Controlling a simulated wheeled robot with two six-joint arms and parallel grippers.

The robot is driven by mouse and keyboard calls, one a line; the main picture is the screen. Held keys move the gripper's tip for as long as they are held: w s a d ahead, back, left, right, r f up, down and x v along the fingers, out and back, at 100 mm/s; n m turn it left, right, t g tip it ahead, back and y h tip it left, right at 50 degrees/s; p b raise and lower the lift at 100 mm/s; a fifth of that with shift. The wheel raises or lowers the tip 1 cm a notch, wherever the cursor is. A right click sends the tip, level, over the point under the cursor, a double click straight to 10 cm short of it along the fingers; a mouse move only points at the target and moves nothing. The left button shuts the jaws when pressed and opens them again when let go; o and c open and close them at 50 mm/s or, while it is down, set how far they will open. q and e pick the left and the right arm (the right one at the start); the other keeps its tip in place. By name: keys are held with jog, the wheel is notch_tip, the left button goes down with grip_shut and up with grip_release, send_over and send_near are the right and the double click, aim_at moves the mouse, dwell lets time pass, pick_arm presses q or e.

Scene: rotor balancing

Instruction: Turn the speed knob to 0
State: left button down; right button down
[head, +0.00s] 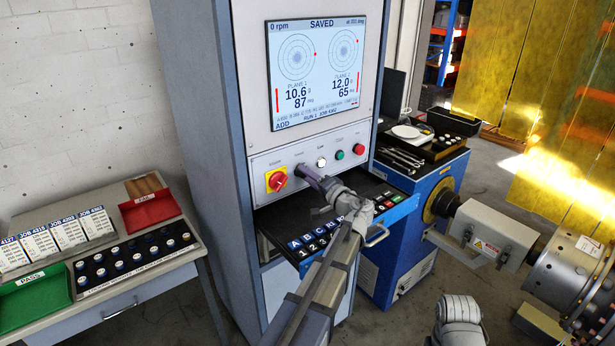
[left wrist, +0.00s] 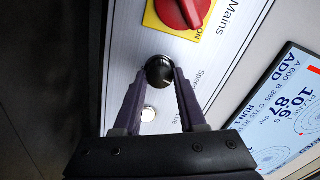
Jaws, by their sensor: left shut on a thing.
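The black speed knob (left wrist: 158,69) sits on the pale control panel (left wrist: 120,45), beside the red mains switch. In the left wrist view the two fingers of my left gripper (left wrist: 160,76) close on the knob from both sides. In the head view my left gripper (head: 303,172) reaches up to the panel and largely hides the knob. The knob's pointer and scale marks cannot be read. The screen (head: 316,75) above shows 0 rpm and SAVED. My right gripper is not in view.
The red and yellow mains switch (head: 277,180) is left of the knob. White (head: 321,162), green (head: 339,155) and red (head: 358,148) buttons are to its right. Below is a pulled-out drawer (head: 377,232) with a keyboard. A side table (head: 140,286) with trays stands at left.

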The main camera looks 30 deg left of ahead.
pick_arm(q)
jog(key=shift+n, duration=1.1)
jog(key=shift+c, duration=2.3)
grip_release()
jog(key=v, duration=0.7)
jog(key=shift+s+d, duration=0.2)
jog(key=shift+d, duration=0.15)
jog(key=shift+f, duration=0.1)
